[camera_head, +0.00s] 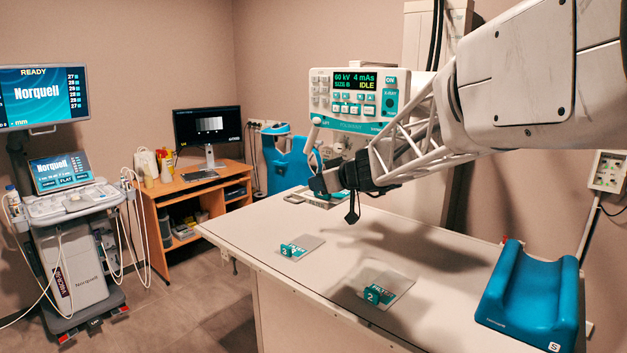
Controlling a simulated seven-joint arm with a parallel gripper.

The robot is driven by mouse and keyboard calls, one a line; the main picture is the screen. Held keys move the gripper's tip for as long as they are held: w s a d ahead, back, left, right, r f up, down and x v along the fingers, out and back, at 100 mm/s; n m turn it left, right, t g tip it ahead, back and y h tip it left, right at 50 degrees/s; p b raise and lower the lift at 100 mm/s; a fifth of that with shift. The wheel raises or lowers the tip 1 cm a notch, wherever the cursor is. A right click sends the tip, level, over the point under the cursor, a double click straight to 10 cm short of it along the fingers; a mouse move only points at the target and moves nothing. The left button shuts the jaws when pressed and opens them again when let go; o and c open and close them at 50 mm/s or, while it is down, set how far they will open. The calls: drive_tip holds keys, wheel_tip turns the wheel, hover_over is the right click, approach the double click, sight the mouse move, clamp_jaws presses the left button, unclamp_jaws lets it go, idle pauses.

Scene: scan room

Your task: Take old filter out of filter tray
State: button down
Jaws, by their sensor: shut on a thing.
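My gripper (328,184) is at the far end of the table, low over the filter tray (298,198). It is shut on the old filter (321,195), of which only a small teal part shows just below the dark fingers. The fingers and wrist hide most of the filter, and I cannot tell whether it still touches the tray. Two other flat grey filters with teal numbered tabs lie on the table: filter 3 (309,243) left of the middle, and filter 2 (400,283) nearer the front.
The white table (270,225) has free room between the filters. A blue curved cushion (530,295) sits at its right end. The X-ray unit (355,100) with a lit panel reading IDLE stands behind my gripper. An ultrasound cart (75,235) and a wooden desk (190,190) stand at left.

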drive_tip(key=s, duration=0.6)
drive_tip(key=shift+d+r, duration=0.25)
drive_tip(key=shift+d, duration=0.15)
drive_tip(key=shift+s, duration=0.1)
idle(0.3)
